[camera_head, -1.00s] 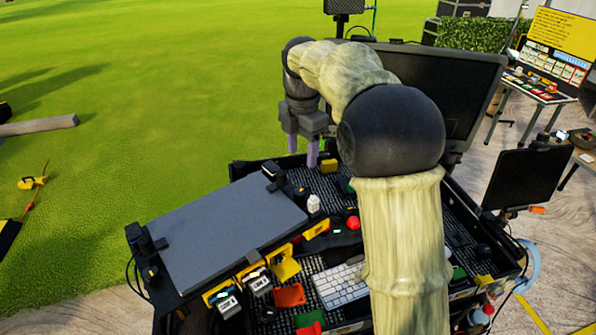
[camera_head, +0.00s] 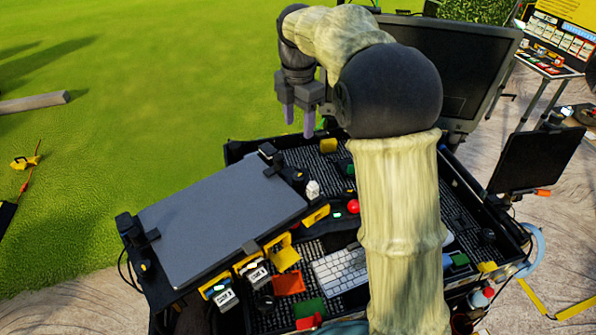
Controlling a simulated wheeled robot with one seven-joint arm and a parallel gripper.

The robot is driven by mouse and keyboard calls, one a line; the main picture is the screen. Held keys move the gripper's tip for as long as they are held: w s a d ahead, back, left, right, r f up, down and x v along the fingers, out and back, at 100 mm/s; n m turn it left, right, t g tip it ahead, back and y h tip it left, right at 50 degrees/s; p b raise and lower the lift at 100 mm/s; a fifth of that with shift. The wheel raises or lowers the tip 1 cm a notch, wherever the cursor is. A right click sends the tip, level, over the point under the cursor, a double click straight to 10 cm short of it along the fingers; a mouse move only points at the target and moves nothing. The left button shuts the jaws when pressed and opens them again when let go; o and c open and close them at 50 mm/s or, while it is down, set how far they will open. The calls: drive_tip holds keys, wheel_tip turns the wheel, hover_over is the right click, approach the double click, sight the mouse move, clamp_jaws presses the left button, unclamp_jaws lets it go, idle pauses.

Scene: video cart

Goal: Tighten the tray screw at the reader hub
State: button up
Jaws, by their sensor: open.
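My gripper (camera_head: 298,122) is open and empty, with its two pale purple fingers pointing down. It appears above the cart's (camera_head: 236,151) far edge, apart from everything on it. Small labelled units with yellow parts, perhaps the card readers (camera_head: 254,273), sit along the front of a grey flat panel (camera_head: 220,222). I cannot tell for sure which part is the reader hub. A small black round knob (camera_head: 264,302) lies near the readers. The tray screw cannot be made out at this size. My arm hides the cart's right middle.
A white keyboard (camera_head: 341,270), an orange tray (camera_head: 288,282), a green piece (camera_head: 309,307) and a red knob (camera_head: 353,206) crowd the cart. A large dark monitor (camera_head: 455,75) stands behind my arm; a smaller screen (camera_head: 537,160) is at right. Open grass lies left.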

sight(299, 176)
wheel_tip(299, 176, down, 17)
drive_tip(key=p, duration=0.4)
drive_tip(key=shift+r, duration=0.2)
drive_tip(key=c, duration=1)
